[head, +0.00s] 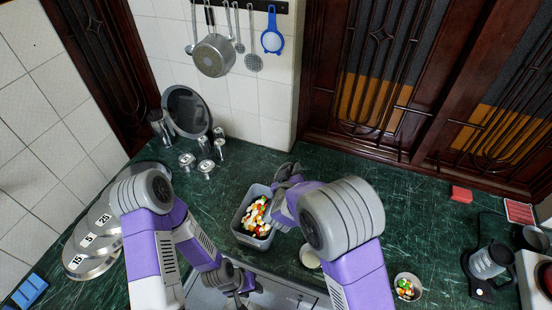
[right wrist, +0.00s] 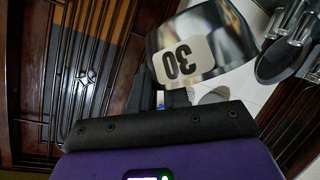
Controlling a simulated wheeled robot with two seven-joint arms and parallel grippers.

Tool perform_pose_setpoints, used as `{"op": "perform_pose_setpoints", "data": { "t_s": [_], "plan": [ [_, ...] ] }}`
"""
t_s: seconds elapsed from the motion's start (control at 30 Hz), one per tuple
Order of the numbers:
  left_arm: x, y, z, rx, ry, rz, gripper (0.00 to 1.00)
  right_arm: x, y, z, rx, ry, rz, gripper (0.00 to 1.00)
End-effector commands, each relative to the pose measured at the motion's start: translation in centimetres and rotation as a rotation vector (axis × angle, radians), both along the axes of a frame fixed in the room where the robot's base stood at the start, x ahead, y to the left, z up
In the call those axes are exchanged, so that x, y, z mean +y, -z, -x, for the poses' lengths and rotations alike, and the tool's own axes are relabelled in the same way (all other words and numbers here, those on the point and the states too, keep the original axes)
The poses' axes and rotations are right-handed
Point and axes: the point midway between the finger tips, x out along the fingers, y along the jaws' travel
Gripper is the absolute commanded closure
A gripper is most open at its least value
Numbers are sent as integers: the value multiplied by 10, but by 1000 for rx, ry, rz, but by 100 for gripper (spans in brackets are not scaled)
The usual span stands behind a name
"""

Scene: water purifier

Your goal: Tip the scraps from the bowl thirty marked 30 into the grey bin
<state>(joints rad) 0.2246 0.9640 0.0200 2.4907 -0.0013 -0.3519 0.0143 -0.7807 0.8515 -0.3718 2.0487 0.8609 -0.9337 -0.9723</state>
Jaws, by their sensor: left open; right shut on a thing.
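The bowl marked 30 (right wrist: 228,38) is shiny metal with a white label, seen upside down in the right wrist view. My right gripper (head: 287,180) is shut on it, beside and above the grey bin's upper right rim. In the head view the bowl is mostly hidden by my right gripper and arm. The grey bin (head: 240,233) stands on the counter with many coloured scraps (head: 256,214) inside. Whether any scraps are left in the bowl cannot be seen. My left gripper (head: 244,284) is open and low at the bottom centre, in front of the bin.
A small bowl of coloured pieces (head: 408,287) stands at lower right. A pale round dish (head: 310,258) is partly behind my right arm. Metal jars (head: 204,148) stand at the back.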

Motion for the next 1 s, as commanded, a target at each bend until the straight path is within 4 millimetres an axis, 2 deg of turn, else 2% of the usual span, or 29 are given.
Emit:
{"op": "perform_pose_setpoints", "data": {
  "t_s": [0.03, 0.1, 0.2, 0.37, 0.57, 1.0],
  "plan": [
    [0, -20, 0, 0, 0, 0, 57, 14, -11, 4, 3, 18, -30, 100],
    [0, -31, 0, 0, 0, 0, 57, 27, -12, 10, 4, 49, -72, 100],
    [0, -42, 0, 0, 0, 0, 57, 42, -13, 16, 4, 83, -118, 100],
    [0, -47, 0, 0, 0, 0, 57, 52, -10, 23, 1, 112, -160, 100],
    [0, -29, 0, 1, 0, 0, 57, 46, -3, 23, 3, 120, -261, 100],
    [0, 38, 0, 0, -1, 0, 57, 32, 7, 24, 5, 115, -548, 100]
  ]
}}
